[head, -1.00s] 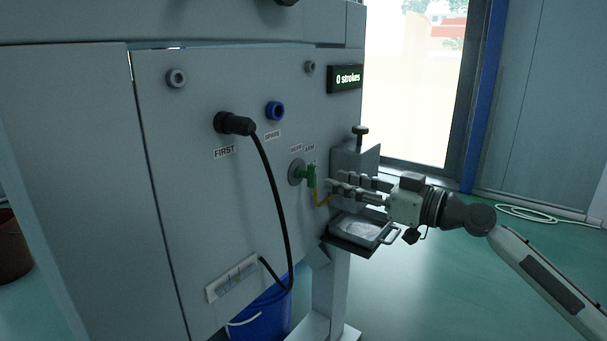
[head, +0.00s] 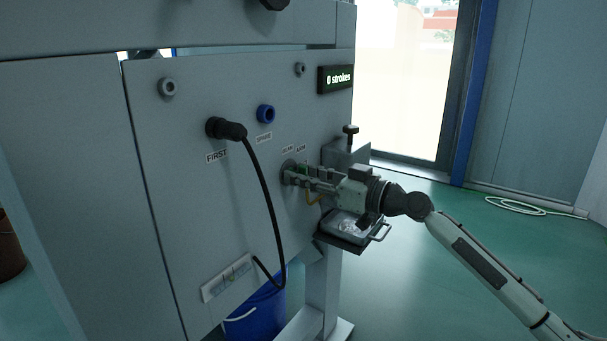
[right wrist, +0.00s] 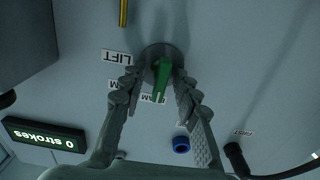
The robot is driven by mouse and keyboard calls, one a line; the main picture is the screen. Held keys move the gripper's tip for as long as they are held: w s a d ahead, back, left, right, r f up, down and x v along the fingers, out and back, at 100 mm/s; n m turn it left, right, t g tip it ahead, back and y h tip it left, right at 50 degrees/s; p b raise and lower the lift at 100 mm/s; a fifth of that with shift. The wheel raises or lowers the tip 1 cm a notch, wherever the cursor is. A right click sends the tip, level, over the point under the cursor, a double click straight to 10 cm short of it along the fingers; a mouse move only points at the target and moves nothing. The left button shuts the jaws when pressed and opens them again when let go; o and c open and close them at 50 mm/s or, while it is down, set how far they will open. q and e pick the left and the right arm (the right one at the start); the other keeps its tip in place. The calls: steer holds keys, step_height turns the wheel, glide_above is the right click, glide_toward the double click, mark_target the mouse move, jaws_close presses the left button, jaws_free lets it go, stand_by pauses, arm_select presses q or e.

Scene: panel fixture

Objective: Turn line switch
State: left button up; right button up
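The line switch is a green handle (right wrist: 162,78) on a round grey base (right wrist: 158,52) on the panel, seen in the right wrist view. In the head view my gripper hides most of it; part of the grey base (head: 287,166) shows. My right gripper (right wrist: 158,90) has its fingers on both sides of the green handle. A gap shows on the left of the handle; on the right the finger is close, and contact is unclear. In the head view the right gripper (head: 290,175) reaches the panel from the right. My left gripper is not in view.
A black plug (head: 226,129) with a hanging cable sits left, by the label FIRST. A blue socket (head: 266,114) and a display reading "0 strokes" (head: 336,79) are above. A tray (head: 345,232) sticks out below the gripper. A blue bucket (head: 258,318) stands under the panel.

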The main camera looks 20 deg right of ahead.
jaws_close()
